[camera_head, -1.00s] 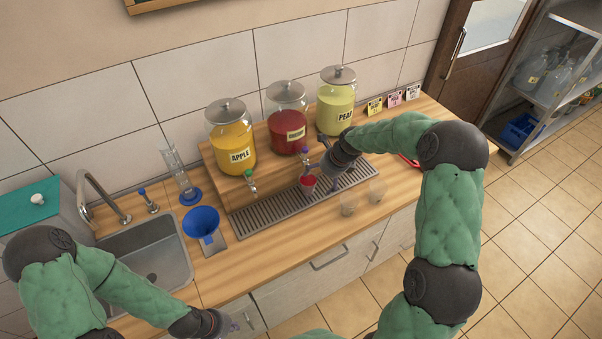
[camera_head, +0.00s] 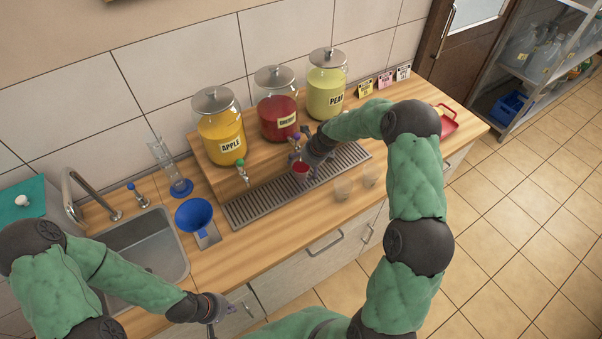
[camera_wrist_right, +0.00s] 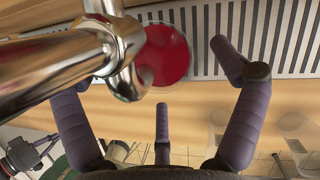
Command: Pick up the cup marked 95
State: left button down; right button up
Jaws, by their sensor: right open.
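A cup with red liquid (camera_head: 301,168) stands on the drip tray under the middle tap. It also shows from above in the right wrist view (camera_wrist_right: 172,55), partly hidden by the shiny metal tap. My right gripper (camera_head: 306,160) is close beside this cup; in the right wrist view its dark fingers (camera_wrist_right: 160,95) are spread and hold nothing. Two clear empty cups stand on the counter to the right, one nearer (camera_head: 343,187) and one further right (camera_head: 371,175). No number is legible on any cup. My left gripper (camera_head: 216,307) is low at the counter's front edge; its fingers are too small to judge.
Apple (camera_head: 222,140), red (camera_head: 278,118) and pear (camera_head: 326,95) dispensers stand behind the drip tray (camera_head: 250,208). A blue funnel (camera_head: 194,214), a sink (camera_head: 150,250) and a measuring cylinder (camera_head: 168,165) are at left. A red tray (camera_head: 446,122) lies at the right end.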

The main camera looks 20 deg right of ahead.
jog(key=shift+x, duration=0.9)
jog(key=c, duration=1.5)
jog(key=shift+r, duration=0.2)
